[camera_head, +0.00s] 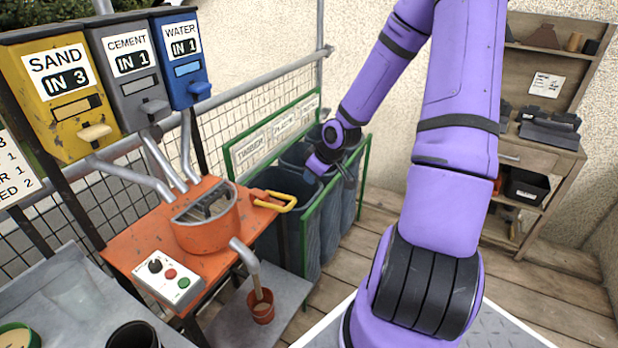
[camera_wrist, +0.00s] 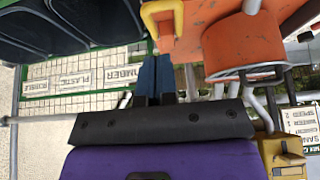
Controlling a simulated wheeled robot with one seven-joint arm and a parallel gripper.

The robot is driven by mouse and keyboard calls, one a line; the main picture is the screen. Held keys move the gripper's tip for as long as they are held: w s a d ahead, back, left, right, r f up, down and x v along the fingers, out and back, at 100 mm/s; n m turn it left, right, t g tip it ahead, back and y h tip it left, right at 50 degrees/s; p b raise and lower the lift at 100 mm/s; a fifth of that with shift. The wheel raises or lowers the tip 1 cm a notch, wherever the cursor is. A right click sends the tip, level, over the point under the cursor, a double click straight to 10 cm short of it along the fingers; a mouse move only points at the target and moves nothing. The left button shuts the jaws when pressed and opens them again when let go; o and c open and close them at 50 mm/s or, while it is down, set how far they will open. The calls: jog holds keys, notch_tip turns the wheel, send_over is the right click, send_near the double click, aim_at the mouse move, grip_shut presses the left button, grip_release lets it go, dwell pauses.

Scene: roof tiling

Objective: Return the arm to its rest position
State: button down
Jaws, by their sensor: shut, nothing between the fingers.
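My purple arm crosses the right half of the head view and reaches out toward the bins. My gripper (camera_head: 312,175) is small and partly hidden there, above the bins beside the orange mixer table. In the wrist view, the two dark blue fingers of my gripper (camera_wrist: 155,78) lie together with nothing between them. The wrist view looks turned over, with the bins (camera_wrist: 60,25) at upper left and the orange mixer (camera_wrist: 240,45) at upper right.
The mixer (camera_head: 205,225) stands on an orange table (camera_head: 130,240) with a yellow handle (camera_head: 285,203) at its right. Labelled bins in a green frame (camera_head: 308,225) stand behind. Sand, cement and water dispensers (camera_head: 125,70) hang left. A wooden shelf (camera_head: 560,160) stands right.

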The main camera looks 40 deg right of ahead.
jog(key=shift+r, duration=0.1)
dwell(0.5)
jog(key=s+a+r+m+g+h, duration=0.1)
jog(key=s+a+r+h, duration=0.2)
jog(key=r, duration=0.7)
jog(key=s+a+r+m+g+h, duration=0.15)
jog(key=s+a+r, duration=0.35)
jog(key=r, duration=0.5)
jog(key=s+a+r+t+y, duration=0.1)
jog(key=s+a+r, duration=0.4)
jog(key=s+r, duration=0.1)
jog(key=s+a+r+m+t+y, duration=0.1)
jog(key=s+a+r, duration=0.4)
jog(key=s, duration=0.3)
jog(key=shift+s+r, duration=0.35)
jog(key=shift+r, duration=0.25)
